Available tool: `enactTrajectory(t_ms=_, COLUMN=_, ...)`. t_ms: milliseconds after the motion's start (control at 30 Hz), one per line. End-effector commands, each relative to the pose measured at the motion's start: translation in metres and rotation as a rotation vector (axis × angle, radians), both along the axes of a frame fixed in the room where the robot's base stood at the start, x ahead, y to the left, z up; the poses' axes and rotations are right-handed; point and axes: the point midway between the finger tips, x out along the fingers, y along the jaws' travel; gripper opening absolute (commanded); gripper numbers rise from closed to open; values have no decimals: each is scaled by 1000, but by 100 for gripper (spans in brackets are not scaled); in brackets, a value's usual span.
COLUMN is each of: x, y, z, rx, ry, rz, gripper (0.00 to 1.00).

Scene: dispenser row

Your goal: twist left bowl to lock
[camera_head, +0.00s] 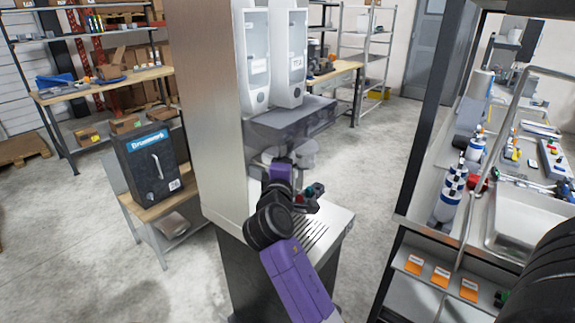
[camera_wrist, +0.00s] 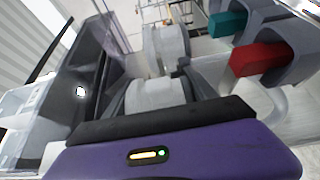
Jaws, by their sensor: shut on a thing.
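The dispenser has two tall white hoppers (camera_head: 273,60) above a grey housing (camera_head: 290,120). The pale left bowl (camera_head: 270,154) hangs under the housing, partly hidden behind my purple wrist. The pale right bowl (camera_head: 304,156) hangs beside it. In the wrist view, my gripper (camera_wrist: 243,40) shows a teal and a red finger pad close together. It is shut on the left bowl, but the exact contact is unclear. Two pale rounded bodies also show there, one nearer (camera_wrist: 155,95) and one farther (camera_wrist: 165,45).
A slotted drip tray (camera_head: 328,232) lies below the bowls. A tall metal side panel (camera_head: 205,110) stands close on the left. A black box (camera_head: 152,168) sits on a low shelf farther left. A sink counter (camera_head: 440,170) stands at the right, across open floor.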

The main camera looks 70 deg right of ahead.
Motion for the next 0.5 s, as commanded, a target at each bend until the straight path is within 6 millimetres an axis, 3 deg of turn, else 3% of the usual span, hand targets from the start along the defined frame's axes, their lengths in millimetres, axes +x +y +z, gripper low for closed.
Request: enactTrajectory(t_ms=500, x=-2, y=2, z=-1, rx=-1, ry=-1, rz=-103, gripper=22)
